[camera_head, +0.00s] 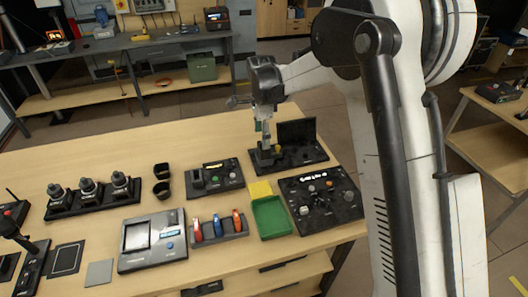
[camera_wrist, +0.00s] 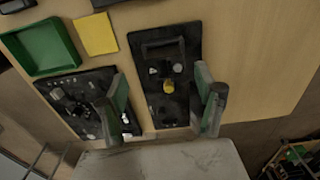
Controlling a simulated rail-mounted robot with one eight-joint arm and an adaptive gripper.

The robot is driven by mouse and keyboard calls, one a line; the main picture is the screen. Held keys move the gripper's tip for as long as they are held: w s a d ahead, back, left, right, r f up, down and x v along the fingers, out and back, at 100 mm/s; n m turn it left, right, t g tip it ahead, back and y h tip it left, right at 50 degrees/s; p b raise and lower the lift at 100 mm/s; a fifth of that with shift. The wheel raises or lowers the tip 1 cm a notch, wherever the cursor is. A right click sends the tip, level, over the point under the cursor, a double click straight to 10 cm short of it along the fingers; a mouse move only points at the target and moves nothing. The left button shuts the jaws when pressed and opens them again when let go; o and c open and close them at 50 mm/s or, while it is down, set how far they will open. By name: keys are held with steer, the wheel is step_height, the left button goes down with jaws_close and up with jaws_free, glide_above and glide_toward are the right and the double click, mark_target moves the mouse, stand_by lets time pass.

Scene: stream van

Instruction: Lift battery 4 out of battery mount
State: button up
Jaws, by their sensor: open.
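My gripper (camera_head: 262,130) points down over a black board (camera_head: 305,160) at the back right of the table. The board carries an upright black plate and a small yellow part (camera_head: 278,149). In the wrist view my gripper (camera_wrist: 165,108) is open, its two fingers apart on either side of the lower part of that board (camera_wrist: 185,45). The yellow part (camera_wrist: 168,87) shows between the fingers, with nothing held. I cannot tell which thing is battery 4 or the battery mount. A grey rack (camera_head: 220,236) holds blue, red and orange upright pieces, apart from my gripper.
A green tray (camera_head: 287,219) and yellow square (camera_head: 260,189) lie beside a black knob panel (camera_head: 320,200). A black stand (camera_head: 95,199) with three grey-topped pieces, two black cups and a grey device (camera_head: 152,262) are further left. Bare tabletop shows at the back left.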

mark_target(264, 152)
steer(key=shift+f, duration=0.85)
steer(key=f, duration=0.2)
steer(key=w+f+p, duration=0.1)
steer(key=f, duration=0.1)
steer(key=shift+d, duration=0.3)
steer(key=shift+s+f, duration=0.1)
steer(key=shift+f, duration=0.4)
steer(key=c, duration=1.5)
